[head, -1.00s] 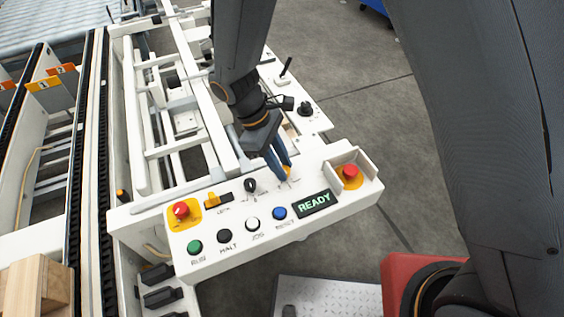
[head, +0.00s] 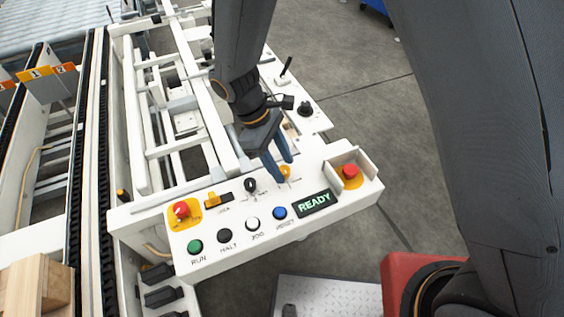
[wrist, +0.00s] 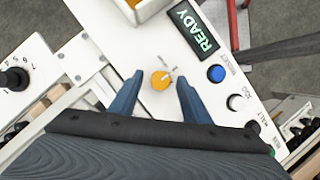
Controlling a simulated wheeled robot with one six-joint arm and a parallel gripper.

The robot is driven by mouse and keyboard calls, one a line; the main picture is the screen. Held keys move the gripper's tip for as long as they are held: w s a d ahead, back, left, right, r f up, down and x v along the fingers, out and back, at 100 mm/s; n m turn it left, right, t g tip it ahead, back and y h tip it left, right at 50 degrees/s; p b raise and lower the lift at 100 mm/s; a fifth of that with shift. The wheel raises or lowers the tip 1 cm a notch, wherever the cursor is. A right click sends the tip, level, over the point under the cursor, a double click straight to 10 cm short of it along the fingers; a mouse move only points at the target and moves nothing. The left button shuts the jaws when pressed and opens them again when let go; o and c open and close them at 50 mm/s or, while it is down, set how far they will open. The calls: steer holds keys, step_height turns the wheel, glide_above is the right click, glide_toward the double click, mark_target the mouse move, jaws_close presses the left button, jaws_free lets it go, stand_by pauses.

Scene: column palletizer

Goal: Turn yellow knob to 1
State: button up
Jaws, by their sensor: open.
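The yellow knob (wrist: 160,80) is a small round knob on the white control panel (wrist: 117,45), between and a little beyond my two fingers in the wrist view. Fine marks lie beside it, too small to read. My gripper (wrist: 157,90) has its blue fingers apart, one on each side of the knob with a gap to both, and holds nothing. In the head view my gripper (head: 280,172) reaches down at the panel, and the knob (head: 285,170) is partly hidden by the fingers.
Close by are a black knob (head: 251,185), a yellow switch (head: 212,199), a READY display (head: 314,203) and a blue button (head: 279,212). A red emergency button (head: 350,171) sits in a raised guard to the right. Another red button (head: 181,210) is at the left.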

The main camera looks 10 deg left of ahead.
steer(key=b+v, duration=0.1)
steer(key=v, duration=0.6)
steer(key=shift+r, duration=0.35)
steer(key=shift+w, duration=0.1)
steer(key=s+d+r+m+y, duration=0.1)
steer(key=d+m, duration=0.6)
steer(key=d, duration=0.7)
steer(key=s+d+r+m+t+y, duration=0.1)
steer(key=s+d+r+m+y, duration=0.1)
steer(key=d+m, duration=0.6)
steer(key=d+r+y, duration=0.1)
steer(key=d, duration=0.5)
steer(key=shift+s+r+t, duration=0.2)
steer(key=shift+s+t, duration=0.05)
steer(key=shift+t, duration=0.05)
steer(key=shift+c, duration=0.3)
